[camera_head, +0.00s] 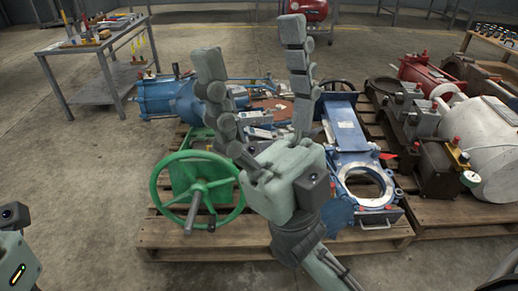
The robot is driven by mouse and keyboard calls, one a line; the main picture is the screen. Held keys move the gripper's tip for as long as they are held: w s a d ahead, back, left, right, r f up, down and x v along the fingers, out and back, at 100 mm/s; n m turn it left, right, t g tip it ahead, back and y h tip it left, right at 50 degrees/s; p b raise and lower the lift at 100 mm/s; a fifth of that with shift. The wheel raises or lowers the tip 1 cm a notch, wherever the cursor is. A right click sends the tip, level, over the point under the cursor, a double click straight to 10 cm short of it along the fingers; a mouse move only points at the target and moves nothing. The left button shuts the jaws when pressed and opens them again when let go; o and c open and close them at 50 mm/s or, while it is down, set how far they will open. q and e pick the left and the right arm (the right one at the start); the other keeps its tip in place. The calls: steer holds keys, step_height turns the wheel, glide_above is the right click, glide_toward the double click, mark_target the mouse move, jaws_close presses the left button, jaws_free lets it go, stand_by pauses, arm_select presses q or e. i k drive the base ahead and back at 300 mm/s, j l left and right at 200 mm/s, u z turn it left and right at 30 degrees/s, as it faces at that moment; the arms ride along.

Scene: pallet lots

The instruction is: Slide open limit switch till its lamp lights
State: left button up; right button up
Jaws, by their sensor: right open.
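My right gripper (250,42) is open, its two grey fingers spread and pointing up and away over the middle pallet. No object shows between its fingertips. A blue gate valve (345,137) with a round opening lies just right of it, with small red parts at its side. A green valve with a handwheel (163,198) stands left of its palm. I cannot tell which part is the limit switch. A dark block with a yellow plate (459,155) and red pieces stands on the right pallet. No lit lamp is clear on the equipment. My left gripper's fingers are out of view.
The middle wooden pallet (160,238) also bears a blue cylindrical unit (168,97). A white tank (487,130) and a red unit (420,72) sit on the right pallet. A grey tool table (88,48) stands back left. The floor at left is clear.

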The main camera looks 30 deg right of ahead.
mark_target(264, 144)
steer(key=k+j, duration=0.2)
steer(key=j, duration=0.15)
steer(key=u, duration=0.9)
steer(key=k+l+u, duration=0.15)
steer(key=l, duration=0.25)
steer(key=k+l+u, duration=0.2)
steer(key=l, duration=0.15)
steer(key=k+l, duration=0.1)
steer(key=l, duration=0.6)
steer(key=k+l, duration=0.15)
steer(key=l, duration=0.15)
steer(key=i+l, duration=0.2)
steer(key=l, duration=0.1)
